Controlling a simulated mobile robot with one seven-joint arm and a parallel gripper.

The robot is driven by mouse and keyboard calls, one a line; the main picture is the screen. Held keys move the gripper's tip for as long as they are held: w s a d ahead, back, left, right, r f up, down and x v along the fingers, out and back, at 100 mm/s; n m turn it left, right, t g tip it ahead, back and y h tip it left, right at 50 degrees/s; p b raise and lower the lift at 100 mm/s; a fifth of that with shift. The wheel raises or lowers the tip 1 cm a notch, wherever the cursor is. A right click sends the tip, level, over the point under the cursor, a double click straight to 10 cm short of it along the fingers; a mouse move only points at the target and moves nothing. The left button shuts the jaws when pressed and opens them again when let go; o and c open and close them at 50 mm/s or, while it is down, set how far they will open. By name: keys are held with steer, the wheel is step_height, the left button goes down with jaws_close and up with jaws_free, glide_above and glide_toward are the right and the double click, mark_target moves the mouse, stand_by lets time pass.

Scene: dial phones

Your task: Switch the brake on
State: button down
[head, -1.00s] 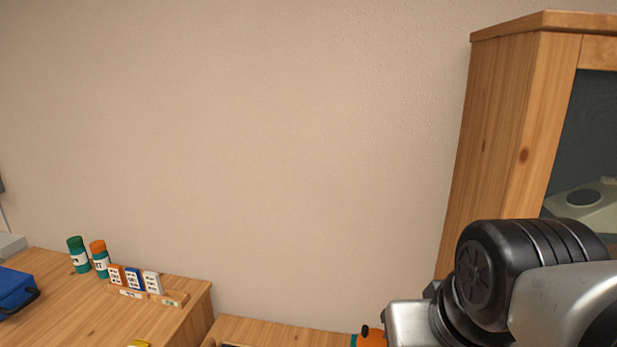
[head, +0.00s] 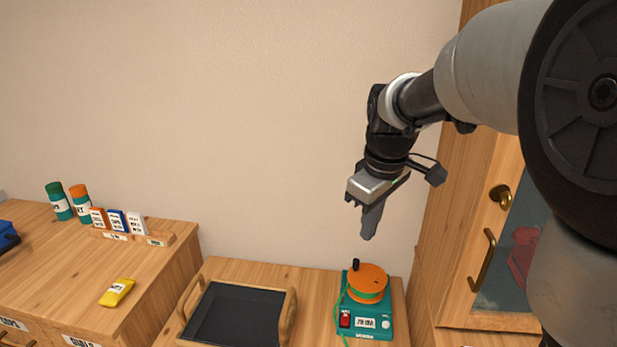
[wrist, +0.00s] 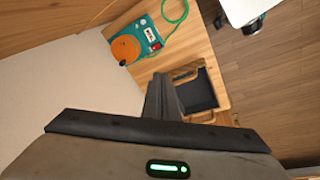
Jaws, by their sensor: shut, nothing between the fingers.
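A teal device (head: 374,327) with an orange round top (head: 368,281) stands on the wooden counter in the head view. A black knob sticks up at the top's left edge. A red switch (head: 345,318) and a small white display sit on its front; I cannot tell which part is the brake. The device also shows at the upper left of the wrist view (wrist: 143,27). My gripper (head: 369,236) is shut and empty, pointing down in the air above the device, apart from it. Its fingers (wrist: 161,95) also show in the wrist view.
A black tray (head: 292,310) with wooden handles lies left of the device. A wooden cabinet (head: 440,230) with a glass door stands close on the right. A higher counter at left holds jars, small packets and a yellow block (head: 117,292). A green cord (wrist: 180,17) runs from the device.

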steer(key=w+f+n+g+b, duration=0.1)
steer(key=w+f+n+b, duration=0.2)
steer(key=w+f, duration=0.4)
steer(key=w+f+n+g+b, duration=0.1)
steer(key=w+f+n+b, duration=0.3)
steer(key=f, duration=1.6)
steer(key=w, duration=0.2)
steer(key=shift+w+g+b, duration=0.3)
steer(key=shift+w, duration=0.1)
steer(key=shift+s, duration=0.15)
steer(key=shift+s+a+r, duration=0.15)
steer(key=shift+s+r, duration=0.15)
steer(key=shift+s, duration=0.35)
step_height(320, 180, up, 14)
steer(key=s+p, duration=0.2)
steer(key=p, duration=0.2)
steer(key=shift+a+p, duration=0.2)
steer(key=shift+p, duration=0.1)
